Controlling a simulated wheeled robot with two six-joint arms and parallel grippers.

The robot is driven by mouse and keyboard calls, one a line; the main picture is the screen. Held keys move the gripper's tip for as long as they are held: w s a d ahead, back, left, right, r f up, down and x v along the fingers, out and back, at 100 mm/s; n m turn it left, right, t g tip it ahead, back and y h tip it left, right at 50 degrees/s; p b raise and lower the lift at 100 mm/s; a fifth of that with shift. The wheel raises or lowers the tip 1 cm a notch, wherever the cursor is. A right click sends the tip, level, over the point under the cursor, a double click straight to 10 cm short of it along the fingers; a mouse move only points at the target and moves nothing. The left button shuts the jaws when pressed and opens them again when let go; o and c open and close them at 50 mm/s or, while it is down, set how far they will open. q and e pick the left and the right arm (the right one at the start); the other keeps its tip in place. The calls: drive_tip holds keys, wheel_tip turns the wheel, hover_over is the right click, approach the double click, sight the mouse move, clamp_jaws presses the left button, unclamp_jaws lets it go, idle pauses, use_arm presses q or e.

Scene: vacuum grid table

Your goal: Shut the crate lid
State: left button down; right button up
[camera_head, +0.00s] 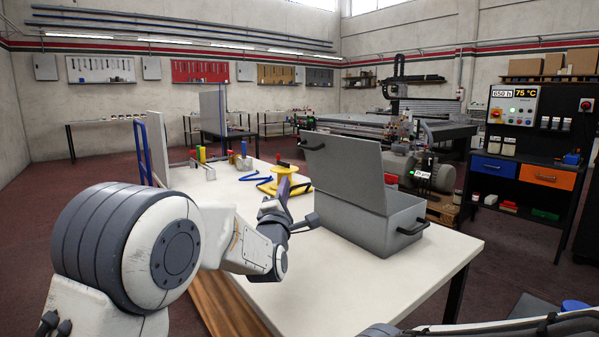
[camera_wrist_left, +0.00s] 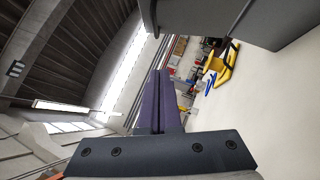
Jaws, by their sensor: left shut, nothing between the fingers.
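The grey crate (camera_head: 385,236) stands on the white table with its lid (camera_head: 342,172) raised, leaning up from the box. A dark handle (camera_head: 312,141) sits on the lid's upper left part, and another handle (camera_head: 413,228) is on the crate's right side. My left gripper (camera_head: 284,188) is shut and empty, just left of the lid and apart from it in the picture. Its closed fingers (camera_wrist_left: 158,100) show in the left wrist view, where a grey crate surface (camera_wrist_left: 245,20) fills the upper right. My right gripper is out of view.
The white table (camera_head: 345,290) has free room in front of the crate. Behind my left gripper are a yellow spool-like part (camera_head: 284,174), blue pieces (camera_head: 256,180) and several coloured blocks. A workbench with drawers (camera_head: 520,172) stands at the right.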

use_arm(q)
drive_tip(key=d+r+p+x, duration=0.1)
drive_tip(key=d+p+x, duration=0.1)
drive_tip(key=x, duration=1)
drive_tip(key=shift+d+r+p, duration=0.2)
drive_tip(key=shift+r+p, duration=0.1)
drive_tip(key=shift+p, duration=0.35)
drive_tip(key=shift+r, duration=0.1)
